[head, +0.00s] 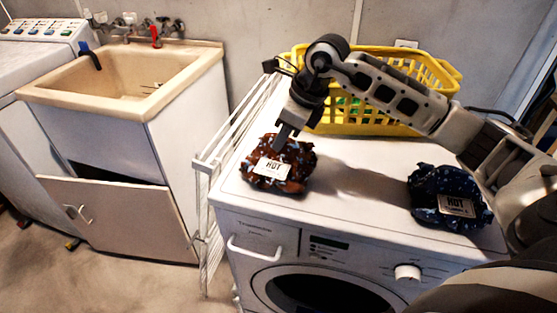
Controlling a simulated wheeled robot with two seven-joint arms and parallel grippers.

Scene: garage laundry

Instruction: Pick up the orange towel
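The orange towel (299,175) is a crumpled orange-brown cloth with pale specks and a white label reading "HOT". It lies on the front left of the white washing machine's top (345,208). My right gripper (281,138) comes from above and points down, its fingertips at the towel's upper edge. The fingers overlap in this view, so I cannot tell whether they are open or shut, or whether they touch the cloth. My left gripper is not in view.
A dark blue crumpled cloth (425,185) with a similar label lies at the right of the machine top. A yellow basket (345,127) stands at the back, behind my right arm. A white folding rack (215,172) and a beige sink (172,88) are to the left.

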